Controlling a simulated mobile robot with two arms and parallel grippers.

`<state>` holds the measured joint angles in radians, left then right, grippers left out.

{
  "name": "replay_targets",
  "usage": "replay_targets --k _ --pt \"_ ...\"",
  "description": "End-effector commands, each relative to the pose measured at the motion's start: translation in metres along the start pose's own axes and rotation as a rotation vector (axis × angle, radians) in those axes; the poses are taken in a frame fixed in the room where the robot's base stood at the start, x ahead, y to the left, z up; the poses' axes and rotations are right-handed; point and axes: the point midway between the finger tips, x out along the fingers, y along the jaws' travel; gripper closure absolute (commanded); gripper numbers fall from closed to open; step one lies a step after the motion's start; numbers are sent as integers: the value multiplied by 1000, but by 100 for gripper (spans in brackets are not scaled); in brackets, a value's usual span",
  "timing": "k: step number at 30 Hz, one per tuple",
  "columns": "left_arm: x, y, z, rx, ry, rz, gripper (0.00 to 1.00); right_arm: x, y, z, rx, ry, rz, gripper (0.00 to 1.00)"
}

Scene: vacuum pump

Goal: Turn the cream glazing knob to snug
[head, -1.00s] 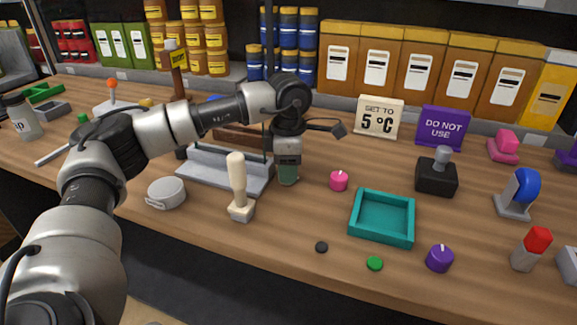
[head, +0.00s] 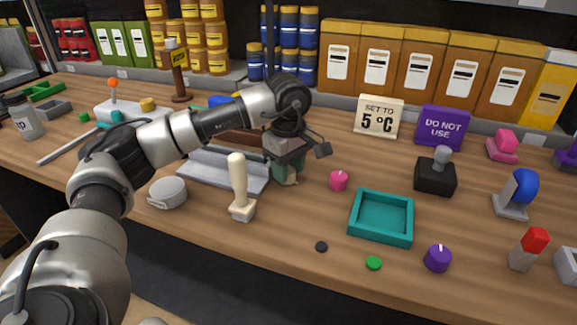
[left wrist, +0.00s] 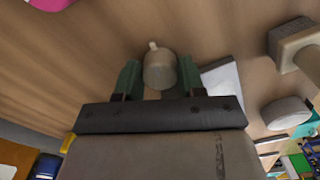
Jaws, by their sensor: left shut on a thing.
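The cream knob (left wrist: 160,68) is a short round knob with a small pointer ridge, seen from above in the left wrist view. My left gripper (left wrist: 159,80) is shut on it, one green finger on each side. In the head view, the left gripper (head: 286,176) points down at the table, and only a small cream patch of the knob (head: 292,180) shows by the fingers. The knob's base and any scale are hidden or too small to read. My right gripper is not in view.
A pink knob (head: 339,180) stands close to the right. A cream upright lever (head: 239,188) and a grey round thing (head: 168,192) stand to the left, before a grey tray-like base (head: 205,172). A teal tray (head: 381,238) and signs (head: 379,117) lie further right.

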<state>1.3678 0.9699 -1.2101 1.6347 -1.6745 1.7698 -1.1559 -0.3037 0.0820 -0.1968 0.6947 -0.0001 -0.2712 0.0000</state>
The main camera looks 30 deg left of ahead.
Motion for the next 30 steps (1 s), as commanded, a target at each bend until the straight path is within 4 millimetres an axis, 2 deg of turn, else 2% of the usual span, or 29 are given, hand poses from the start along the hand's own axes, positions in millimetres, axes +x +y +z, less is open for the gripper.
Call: replay_targets --k 9,25,26,30 --pt "-1 0 0 116 0 3 84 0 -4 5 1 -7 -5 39" --pt "-1 0 0 137 0 3 84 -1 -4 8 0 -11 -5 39" --pt "-1 0 0 137 0 3 58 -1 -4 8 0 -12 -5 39" --pt "-1 0 0 137 0 3 36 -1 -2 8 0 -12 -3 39"
